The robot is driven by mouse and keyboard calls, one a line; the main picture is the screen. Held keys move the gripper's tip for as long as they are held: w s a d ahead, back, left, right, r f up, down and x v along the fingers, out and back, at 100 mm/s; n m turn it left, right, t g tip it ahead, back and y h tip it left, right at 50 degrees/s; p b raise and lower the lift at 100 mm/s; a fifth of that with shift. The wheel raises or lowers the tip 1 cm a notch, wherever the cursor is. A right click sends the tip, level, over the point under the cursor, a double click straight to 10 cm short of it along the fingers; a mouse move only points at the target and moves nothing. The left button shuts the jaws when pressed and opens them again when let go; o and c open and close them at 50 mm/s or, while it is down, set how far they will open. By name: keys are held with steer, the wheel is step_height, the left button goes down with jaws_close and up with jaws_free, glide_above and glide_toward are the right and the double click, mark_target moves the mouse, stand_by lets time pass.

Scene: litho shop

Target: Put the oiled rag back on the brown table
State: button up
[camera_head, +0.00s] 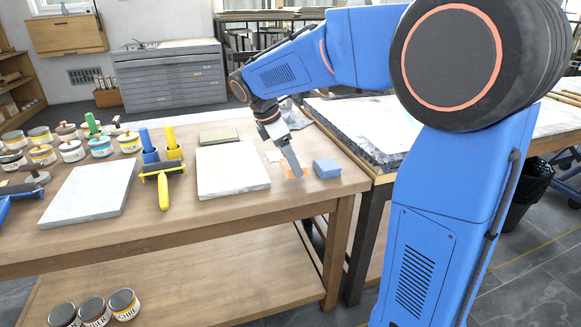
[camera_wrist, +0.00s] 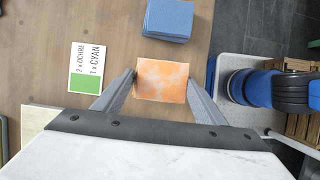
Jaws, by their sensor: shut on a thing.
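The oiled rag, an orange square with pale blotches, shows between my fingertips in the wrist view (camera_wrist: 162,80) and partly behind my gripper in the head view (camera_head: 285,163). My gripper (camera_wrist: 161,79) is shut on the rag, one finger at its left edge and one at its right. In the head view my gripper (camera_head: 297,170) points down over the right end of the brown table (camera_head: 150,226). The rag is at or just above the tabletop; I cannot tell whether it touches.
A blue stack (camera_head: 327,169) lies right of the rag. A card (camera_wrist: 92,68) reading "2 x OCHRE, 1 x CYAN" lies beside it. A pale slab (camera_head: 232,170), a yellow-handled roller (camera_head: 163,187) and several ink tins stand further left. A stone-topped bench (camera_head: 370,125) adjoins behind.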

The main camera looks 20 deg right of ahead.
steer(key=shift+f, duration=1.15)
steer(key=o, duration=1.1)
steer(key=shift+f, duration=0.1)
steer(key=shift+o, duration=0.2)
steer(key=v, duration=1.2)
steer(key=s+d+f+m+t+y, duration=0.1)
steer(key=s+f+m, duration=0.3)
steer(key=s, duration=0.6)
steer(key=s+d+f+m+t+y, duration=0.2)
steer(key=s+f+m, duration=0.3)
steer(key=s+m, duration=0.2)
steer(key=s+d+f+m+t+y, duration=0.1)
steer(key=s+f+m, duration=0.3)
steer(key=s, duration=0.8)
steer(key=shift+s+d+f+m+t+y, duration=0.35)
steer(key=shift+d+m+t, duration=0.25)
steer(key=shift+m, duration=0.5)
